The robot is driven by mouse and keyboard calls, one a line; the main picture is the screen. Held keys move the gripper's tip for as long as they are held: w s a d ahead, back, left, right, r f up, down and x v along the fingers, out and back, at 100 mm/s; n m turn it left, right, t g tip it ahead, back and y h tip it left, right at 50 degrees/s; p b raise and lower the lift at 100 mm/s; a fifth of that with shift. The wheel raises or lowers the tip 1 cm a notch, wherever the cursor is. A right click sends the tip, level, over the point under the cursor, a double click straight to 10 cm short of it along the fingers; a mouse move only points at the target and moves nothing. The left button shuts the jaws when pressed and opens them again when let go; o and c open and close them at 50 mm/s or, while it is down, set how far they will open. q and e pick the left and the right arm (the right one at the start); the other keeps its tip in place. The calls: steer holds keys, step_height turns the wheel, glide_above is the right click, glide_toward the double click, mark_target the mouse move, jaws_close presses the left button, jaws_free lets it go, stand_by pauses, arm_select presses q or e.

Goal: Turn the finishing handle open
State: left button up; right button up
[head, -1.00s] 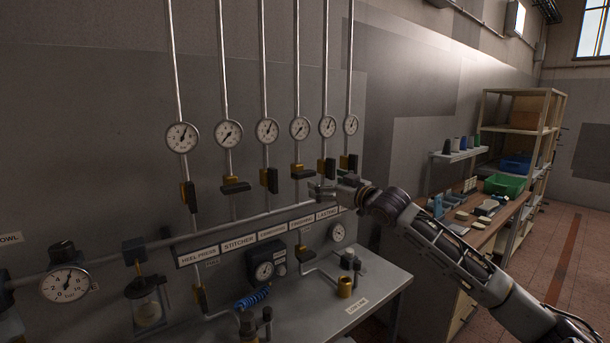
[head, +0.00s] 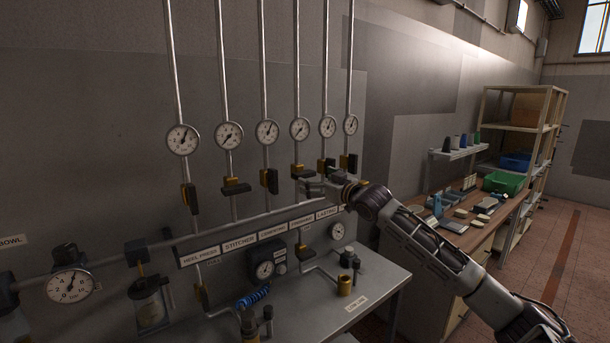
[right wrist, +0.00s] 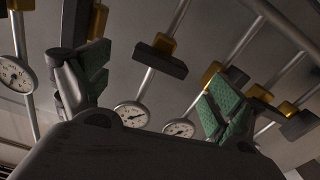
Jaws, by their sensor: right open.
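The finishing handle (head: 306,173) is a dark lever on a brass valve, on the fourth pipe from the left, above the label that seems to read FINISHING (head: 301,220). It lies crosswise to its pipe. My right gripper (head: 309,189) is open just below and in front of it, apart from it as far as I can tell. In the right wrist view a dark crosswise handle (right wrist: 145,63), which looks like the same one, shows between the green-padded fingers of the right gripper (right wrist: 150,88), with nothing held. My left gripper is not in view.
Neighbouring handles (head: 270,180) and (head: 326,166) hang close on both sides. Gauges (head: 299,128) sit above the valves. The label rail (head: 240,241) and a grey bench (head: 375,283) are below. A workbench with a green bin (head: 502,182) stands right.

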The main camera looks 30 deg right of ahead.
mark_target(307, 176)
steer(key=shift+w+a+p, duration=0.2)
steer(key=shift+w+p, duration=0.4)
steer(key=shift+w, duration=1)
steer(key=shift+w+a+p, duration=0.15)
steer(key=shift+w+p, duration=0.4)
steer(key=shift+w, duration=1.05)
steer(key=c, duration=1.1)
steer(key=shift+o, duration=0.2)
